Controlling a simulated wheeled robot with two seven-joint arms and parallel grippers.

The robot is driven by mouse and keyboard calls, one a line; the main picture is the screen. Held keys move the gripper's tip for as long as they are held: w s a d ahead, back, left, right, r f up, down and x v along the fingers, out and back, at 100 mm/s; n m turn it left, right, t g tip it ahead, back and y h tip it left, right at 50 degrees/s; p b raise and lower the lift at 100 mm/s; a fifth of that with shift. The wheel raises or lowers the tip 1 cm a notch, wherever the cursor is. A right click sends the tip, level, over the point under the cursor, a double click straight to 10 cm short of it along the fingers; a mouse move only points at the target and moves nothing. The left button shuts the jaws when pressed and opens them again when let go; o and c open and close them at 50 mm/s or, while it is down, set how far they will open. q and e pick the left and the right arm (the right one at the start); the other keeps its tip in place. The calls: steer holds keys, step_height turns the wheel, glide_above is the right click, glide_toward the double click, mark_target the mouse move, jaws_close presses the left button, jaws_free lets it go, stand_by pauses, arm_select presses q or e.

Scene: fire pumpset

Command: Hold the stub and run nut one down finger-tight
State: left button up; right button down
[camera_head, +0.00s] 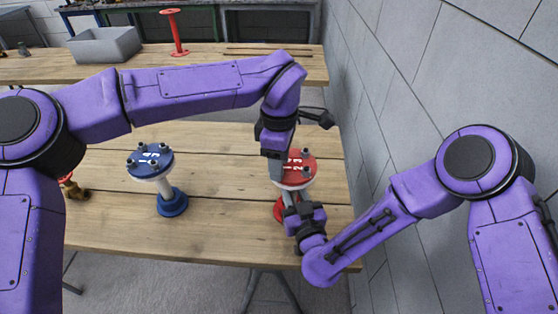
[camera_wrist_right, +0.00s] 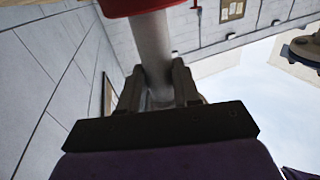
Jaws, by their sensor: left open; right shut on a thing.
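The red-flanged stub (camera_head: 300,167) stands upright on the front bench, with white markings and several studs or nuts on its top flange. My right gripper (camera_head: 293,199) is shut around its pale pipe, below the flange. In the right wrist view the gripper (camera_wrist_right: 158,92) has its jaws on either side of the pipe (camera_wrist_right: 152,42), with the red flange (camera_wrist_right: 138,5) above. My left gripper (camera_head: 273,158) is open and points down at the left edge of the red flange. Its fingertips partly hide that edge; I cannot tell whether they touch a nut.
A blue-flanged stub (camera_head: 150,160) stands left on the bench (camera_head: 225,225). A grey bin (camera_head: 105,45) and another red stub (camera_head: 175,35) are on the back table. A block wall (camera_head: 400,90) rises close on the right.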

arm_select(q)
step_height(320, 180, up, 12)
arm_select(e)
steer(key=c, duration=0.7)
jaws_free()
arm_select(q)
steer(key=shift+f, duration=0.1)
arm_select(e)
steer(key=shift+s, duration=0.1)
